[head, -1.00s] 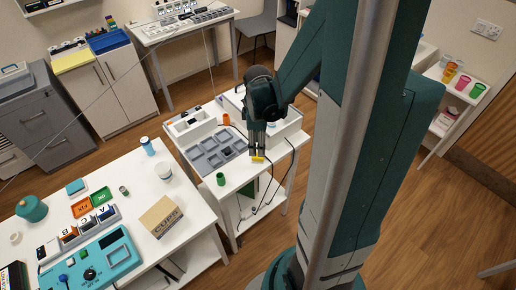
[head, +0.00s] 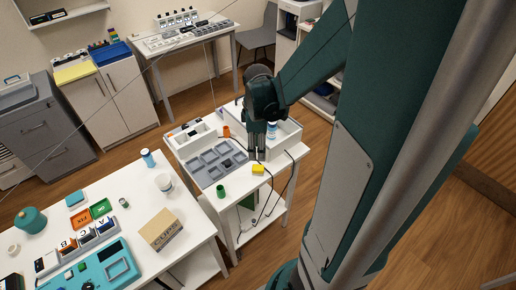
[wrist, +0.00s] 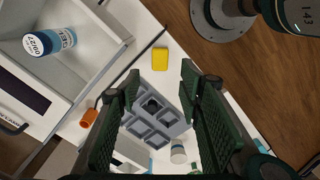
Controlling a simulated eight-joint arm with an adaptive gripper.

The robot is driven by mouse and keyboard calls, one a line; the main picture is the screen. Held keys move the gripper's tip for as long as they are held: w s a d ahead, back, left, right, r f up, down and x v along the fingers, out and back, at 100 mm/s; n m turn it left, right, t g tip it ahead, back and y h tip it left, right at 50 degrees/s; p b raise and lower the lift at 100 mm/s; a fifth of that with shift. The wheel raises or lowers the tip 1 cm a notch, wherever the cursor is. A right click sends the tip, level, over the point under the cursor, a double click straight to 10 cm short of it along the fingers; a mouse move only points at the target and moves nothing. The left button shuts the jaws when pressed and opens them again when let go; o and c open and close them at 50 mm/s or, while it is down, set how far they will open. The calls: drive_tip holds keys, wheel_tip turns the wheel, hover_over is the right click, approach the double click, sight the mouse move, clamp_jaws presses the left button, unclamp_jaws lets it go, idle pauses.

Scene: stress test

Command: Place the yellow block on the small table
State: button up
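The yellow block (head: 258,170) lies on the white top of the small table (head: 240,184), near its front edge. It also shows in the wrist view (wrist: 160,59), flat on the white surface with nothing gripping it. My gripper (head: 257,153) is above the table, just behind the block in the head view. In the wrist view my gripper (wrist: 163,98) has its two green fingers wide apart, with no object held. The block lies beyond the fingertips, apart from them.
A grey compartment tray (head: 213,162), a green cup (head: 221,191) and an orange cup (head: 226,131) stand on the small table. A white open box (head: 284,139) holds a blue-and-white bottle (wrist: 48,41). A larger white table (head: 130,190) stands at left.

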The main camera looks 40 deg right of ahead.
idle(0.3)
drive_tip(key=s+a+r+m+t, duration=0.3)
drive_tip(key=a+r+m, duration=0.1)
drive_tip(key=a+r, duration=0.5)
drive_tip(key=s+a+r+m+t, duration=0.3)
drive_tip(key=a+r, duration=0.6)
drive_tip(key=a, duration=0.3)
drive_tip(key=shift+m+t, duration=0.6)
drive_tip(key=shift+m, duration=0.4)
